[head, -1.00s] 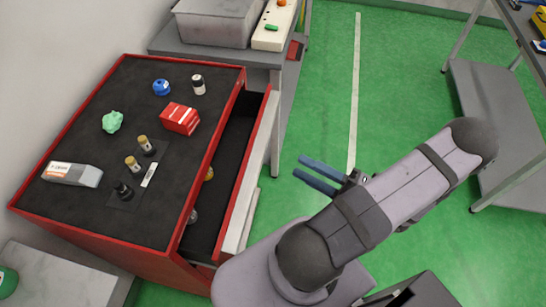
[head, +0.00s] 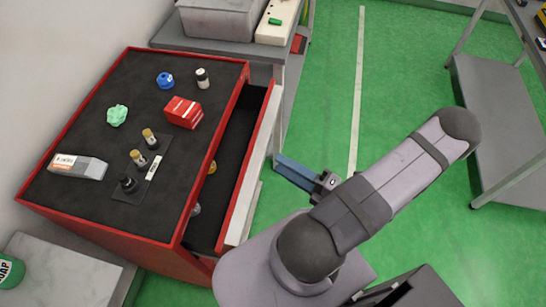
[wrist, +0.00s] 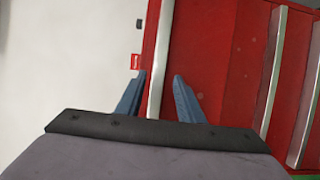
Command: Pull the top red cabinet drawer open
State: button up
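The red cabinet (head: 110,243) stands at left in the head view with a dark top. Its top drawer (head: 232,140) is pulled partly out, showing a dark interior. A pale handle strip (head: 257,160) runs along the drawer's front. My gripper (head: 277,163) is just right of that front, its blue fingers pointing at it and overlapping in this view. In the wrist view, the fingers of my gripper (wrist: 160,75) are apart, with the pale handle strip (wrist: 159,60) seen between them. Whether either finger touches it I cannot tell.
The cabinet top holds a red box (head: 183,112), a blue item (head: 165,80), a green lump (head: 117,115), small bottles and a grey-white box (head: 77,166). A small yellow item (head: 212,167) lies in the drawer. Green floor (head: 400,90) is open at right.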

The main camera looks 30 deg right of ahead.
aim_at(265, 155)
jog(key=shift+p+x, duration=0.5)
jog(key=shift+x, duration=1.6)
grip_shut()
